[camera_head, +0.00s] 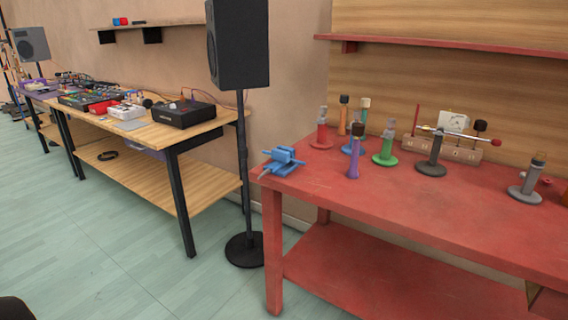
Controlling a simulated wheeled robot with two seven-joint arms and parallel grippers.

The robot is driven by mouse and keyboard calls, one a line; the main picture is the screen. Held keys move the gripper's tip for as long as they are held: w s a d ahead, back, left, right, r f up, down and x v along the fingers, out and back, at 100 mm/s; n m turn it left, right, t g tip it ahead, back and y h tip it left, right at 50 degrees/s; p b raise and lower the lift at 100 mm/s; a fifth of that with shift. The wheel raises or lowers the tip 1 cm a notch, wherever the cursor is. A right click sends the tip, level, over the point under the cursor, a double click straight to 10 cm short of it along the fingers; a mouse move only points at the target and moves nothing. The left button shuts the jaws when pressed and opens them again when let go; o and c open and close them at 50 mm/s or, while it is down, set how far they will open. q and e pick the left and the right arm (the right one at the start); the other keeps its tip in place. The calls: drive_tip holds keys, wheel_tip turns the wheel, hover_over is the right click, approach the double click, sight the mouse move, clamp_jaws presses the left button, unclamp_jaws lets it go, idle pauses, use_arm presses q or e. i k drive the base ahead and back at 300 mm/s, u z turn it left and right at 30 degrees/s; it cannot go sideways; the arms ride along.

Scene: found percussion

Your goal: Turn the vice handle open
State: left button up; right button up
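A small blue vice (284,162) sits at the near left corner of the red workbench (330,197). Its handle (263,174) appears as a short grey bar at its left front, by the bench edge; its exact angle is too small to tell. Neither of my grippers shows in this view. A dark shape at the bottom left corner is too cut off to identify.
Several upright coloured stands, including a purple one (354,160) and a green one (385,150), stand on the bench right of the vice. A black speaker (238,42) on a pole stands left of it. A wooden table (140,130) with electronics is further left. Floor in front is clear.

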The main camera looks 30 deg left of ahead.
sight(266, 172)
drive_tip(key=u, duration=1.8)
drive_tip(key=k, duration=0.65)
drive_tip(key=u, duration=1.05)
drive_tip(key=i, duration=2.2)
drive_tip(key=z, duration=1.05)
